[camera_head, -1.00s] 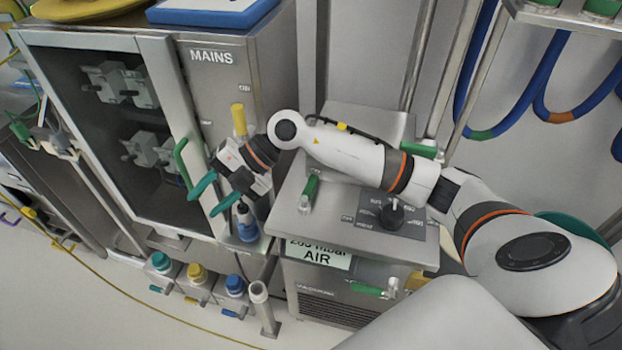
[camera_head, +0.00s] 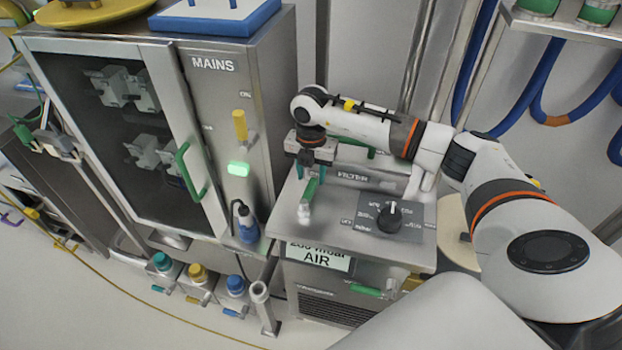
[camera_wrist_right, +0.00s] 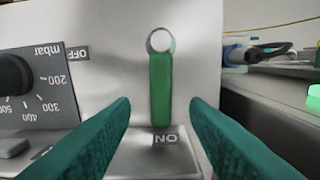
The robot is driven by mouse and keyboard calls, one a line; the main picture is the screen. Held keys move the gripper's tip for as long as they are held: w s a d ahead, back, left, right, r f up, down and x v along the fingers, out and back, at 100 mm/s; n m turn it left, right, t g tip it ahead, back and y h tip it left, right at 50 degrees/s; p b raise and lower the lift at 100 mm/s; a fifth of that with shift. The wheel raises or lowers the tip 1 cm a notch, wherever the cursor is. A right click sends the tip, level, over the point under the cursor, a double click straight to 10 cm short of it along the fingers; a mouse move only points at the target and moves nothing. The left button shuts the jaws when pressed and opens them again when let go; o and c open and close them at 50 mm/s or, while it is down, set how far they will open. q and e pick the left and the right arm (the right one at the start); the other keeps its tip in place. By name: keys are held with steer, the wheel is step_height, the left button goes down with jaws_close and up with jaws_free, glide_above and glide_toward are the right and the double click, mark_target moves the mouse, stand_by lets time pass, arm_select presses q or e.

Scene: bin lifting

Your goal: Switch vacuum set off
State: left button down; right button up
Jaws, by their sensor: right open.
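The vacuum set (camera_head: 285,215) is a steel box with a slanted top, marked "AIR" on its front. A green lever (camera_head: 309,189) stands on its top. In the right wrist view the lever (camera_wrist_right: 160,88) points from its round pivot toward the "ON" label (camera_wrist_right: 166,138); an "OFF" label (camera_wrist_right: 77,54) is to the left. My right gripper (camera_head: 312,168) is above the vacuum set, just behind the lever in the head view. In the wrist view its teal fingers (camera_wrist_right: 160,110) are apart on either side of the lever, with gaps visible. My left gripper is not in view.
A black pressure dial (camera_head: 390,217) sits right of the lever. The MAINS cabinet (camera_head: 222,100) stands at the left, with a yellow handle (camera_head: 240,125) and a lit green lamp (camera_head: 238,168).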

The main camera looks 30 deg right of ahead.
mark_target(311, 185)
steer(key=shift+f+p, duration=0.3)
steer(key=shift+f, duration=1.7)
jaws_close()
